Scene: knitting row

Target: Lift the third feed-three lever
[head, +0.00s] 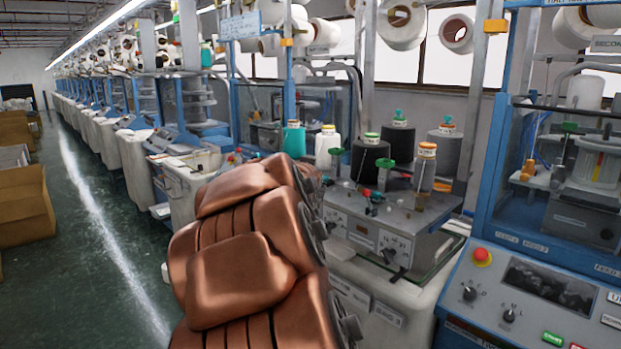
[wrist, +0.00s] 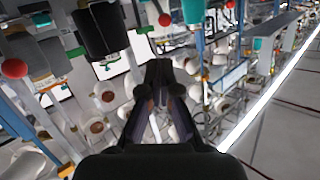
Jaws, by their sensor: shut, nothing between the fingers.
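My gripper (wrist: 160,68) is shut and empty in the wrist view, its dark fingertips together in front of hanging machine parts. In the head view it is not visible; my copper-coloured arm fills the lower middle. Small levers or knobs with red and green ends (head: 366,193) stand on the grey machine top (head: 390,219) right of my arm. I cannot tell which one is the third feed-three lever. Red balls show in the wrist view, one at the left (wrist: 15,68) and one at top middle (wrist: 165,20), apart from the fingertips.
A blue-framed control panel (head: 530,290) with a red button (head: 482,257) stands at the right. Bottles and dark cones (head: 370,160) crowd the machine top. White yarn cones (head: 402,22) hang above. Cardboard boxes (head: 24,207) line the left. The green aisle floor (head: 105,240) is clear.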

